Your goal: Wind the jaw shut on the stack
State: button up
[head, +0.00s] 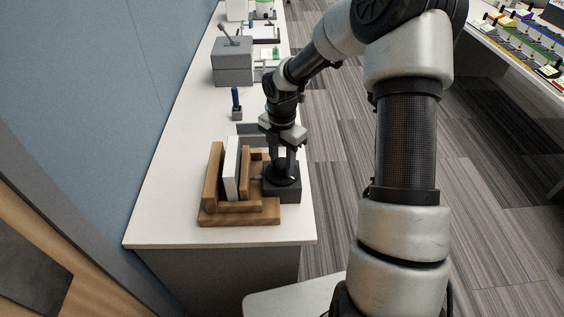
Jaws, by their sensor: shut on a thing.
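A wooden vise with a brown base (242,219) stands near the front of the white bench. Its tall fixed jaw (212,176) is at the left, and a shorter wooden moving jaw (247,172) is at the right. A white, upright, slab-like stack (231,168) stands between them. It is close to the fixed jaw; I cannot tell whether the moving jaw touches it. A dark block (283,193) with a round black top sits at the vise's right end. My gripper (284,172) points down over this block, shut on what looks like its crank or knob; the fingers hide most of it.
More fixtures line the bench's far end. The blue wall is on the left. Bare bench top (176,170) lies left of the vise.

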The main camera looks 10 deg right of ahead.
aim_at(282, 162)
jog(key=m, duration=0.4)
jog(key=shift+m, duration=0.4)
jog(key=m, duration=0.5)
jog(key=shift+m, duration=0.3)
jog(key=m+b, duration=0.1)
jog(key=m, duration=0.4)
jog(key=m+b, duration=0.1)
jog(key=m, duration=0.4)
jog(key=shift+d+m, duration=0.1)
jog(key=shift+m, duration=0.2)
jog(key=o, duration=1)
jog(key=shift+o, duration=0.2)
notch_tip(282, 162, up, 18)
jog(key=p, duration=0.1)
jog(key=shift+f, duration=0.25)
